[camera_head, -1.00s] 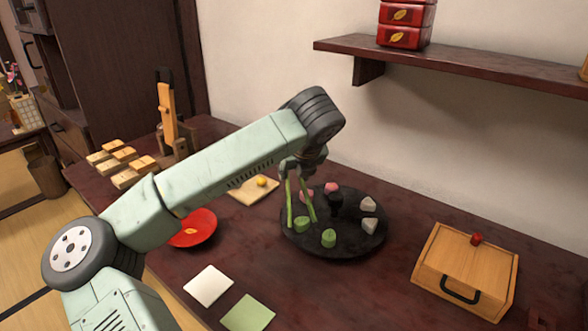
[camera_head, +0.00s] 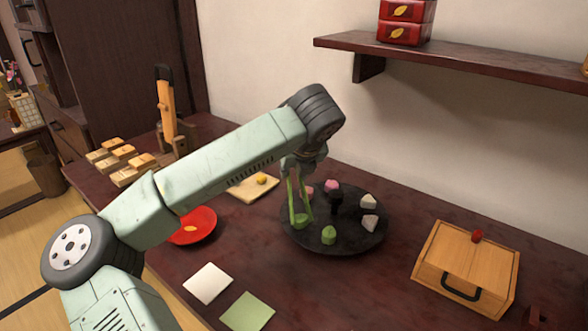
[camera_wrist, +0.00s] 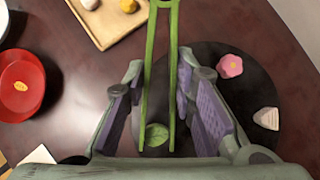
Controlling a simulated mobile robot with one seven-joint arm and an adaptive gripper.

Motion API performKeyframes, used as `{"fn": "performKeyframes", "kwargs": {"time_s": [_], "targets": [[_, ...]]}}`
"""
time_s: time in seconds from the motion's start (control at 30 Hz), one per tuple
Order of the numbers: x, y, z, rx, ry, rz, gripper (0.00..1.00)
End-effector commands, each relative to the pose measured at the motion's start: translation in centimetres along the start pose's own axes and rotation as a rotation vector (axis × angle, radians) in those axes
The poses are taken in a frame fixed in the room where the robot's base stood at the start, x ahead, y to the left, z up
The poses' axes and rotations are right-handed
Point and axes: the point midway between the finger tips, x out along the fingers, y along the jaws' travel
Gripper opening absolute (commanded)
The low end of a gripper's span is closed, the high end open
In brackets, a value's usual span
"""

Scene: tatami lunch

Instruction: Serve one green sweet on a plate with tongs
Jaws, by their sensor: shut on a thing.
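My gripper (camera_head: 302,162) is shut on the green tongs (camera_head: 292,200), which point down at the black round tray (camera_head: 352,247). In the wrist view, the tongs' arms (camera_wrist: 146,90) run between my finger pads. Their tips are on either side of a green sweet (camera_wrist: 157,135); I cannot tell whether both touch it. This sweet (camera_head: 301,221) appears at the tray's left side; any lift is unclear. A second green sweet (camera_head: 329,235) sits on the tray to its right. The red plate (camera_head: 207,220) with a gold leaf is left of the tray, partly behind my arm.
Pink (camera_head: 332,186) and whitish (camera_head: 369,222) sweets share the tray around a dark centre post. A wooden board (camera_head: 245,193) with a yellow sweet lies behind. White (camera_head: 208,284) and green (camera_head: 248,311) squares lie in front. A wooden box (camera_head: 465,270) stands right, below a wall shelf (camera_head: 460,62).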

Motion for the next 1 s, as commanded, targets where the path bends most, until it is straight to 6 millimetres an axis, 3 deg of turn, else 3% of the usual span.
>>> {"fn": "performKeyframes", "kwargs": {"time_s": [1.0], "targets": [[-9.4,-0.3,7.1,0.0,-0.001,0.0,0.0]]}}
